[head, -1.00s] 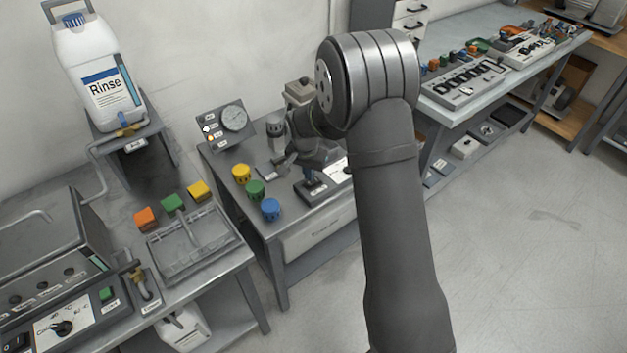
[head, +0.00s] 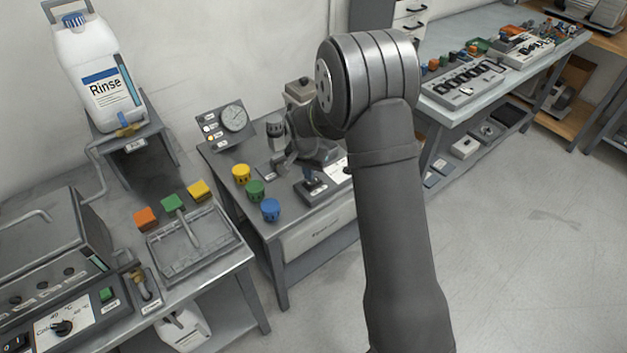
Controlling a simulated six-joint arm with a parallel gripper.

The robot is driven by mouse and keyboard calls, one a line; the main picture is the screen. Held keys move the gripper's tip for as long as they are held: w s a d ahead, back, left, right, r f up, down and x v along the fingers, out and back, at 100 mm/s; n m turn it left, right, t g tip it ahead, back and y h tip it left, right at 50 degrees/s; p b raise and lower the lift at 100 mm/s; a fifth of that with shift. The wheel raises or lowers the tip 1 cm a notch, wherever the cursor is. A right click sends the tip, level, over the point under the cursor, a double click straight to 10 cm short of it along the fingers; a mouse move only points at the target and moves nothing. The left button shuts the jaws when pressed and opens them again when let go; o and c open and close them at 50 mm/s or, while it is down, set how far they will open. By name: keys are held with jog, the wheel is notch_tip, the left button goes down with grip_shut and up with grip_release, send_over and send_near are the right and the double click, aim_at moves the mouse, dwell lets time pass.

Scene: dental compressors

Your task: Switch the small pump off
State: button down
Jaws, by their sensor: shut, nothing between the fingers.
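I cannot tell whether this lever is on or off. A panel with small lamps and a round gauge (head: 234,118) stands at the back left of the bench. A grey cylindrical unit (head: 276,130) stands to its right; no readable label marks the small pump. My gripper (head: 281,168) is shut and empty, low over the bench, left of the switch box and apart from its lever. My own arm hides the bench's right part.
Yellow (head: 241,173), green (head: 255,190) and blue (head: 270,209) round pieces stand left of the switch box. The left bench holds a Rinse canister (head: 103,92), coloured blocks and a tray (head: 195,262). Another bench with devices (head: 462,82) stands at the right.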

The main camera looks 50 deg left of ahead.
aim_at(309, 183)
jog(key=shift+f, duration=0.9)
dwell(0.3)
jog(key=shift+r, duration=3.55)
notch_tip(309, 183, down, 7)
jog(key=shift+f, duration=0.1)
